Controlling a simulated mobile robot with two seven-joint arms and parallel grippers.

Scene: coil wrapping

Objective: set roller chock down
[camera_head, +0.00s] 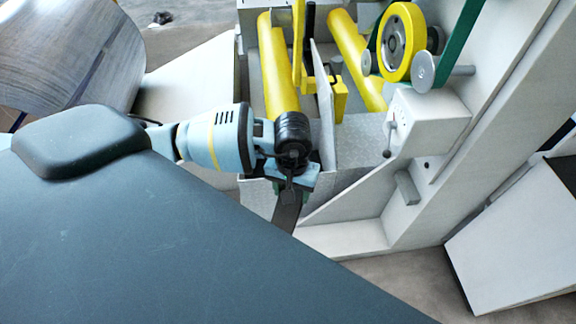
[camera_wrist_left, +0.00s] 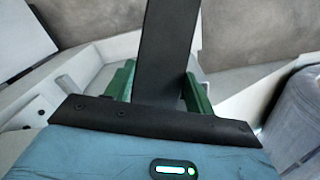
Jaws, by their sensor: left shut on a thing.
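My left gripper (camera_head: 291,190) is above the front edge of the white machine, below the yellow rollers in the head view. Its green fingers are shut on a dark grey bar-shaped piece, which I take to be the roller chock (camera_head: 286,213). In the left wrist view the chock (camera_wrist_left: 166,48) stands out from between the two fingers of the left gripper (camera_wrist_left: 160,78). Its lower end is hard to make out, and I cannot tell whether it touches anything below. My right gripper is not in view.
Two yellow rollers (camera_head: 275,70) lie in the machine bed, with a yellow wheel (camera_head: 414,42) at upper right. White machine walls (camera_head: 345,235) stand close to the gripper. A large metal coil (camera_head: 70,50) is at upper left. Grey floor shows at lower right.

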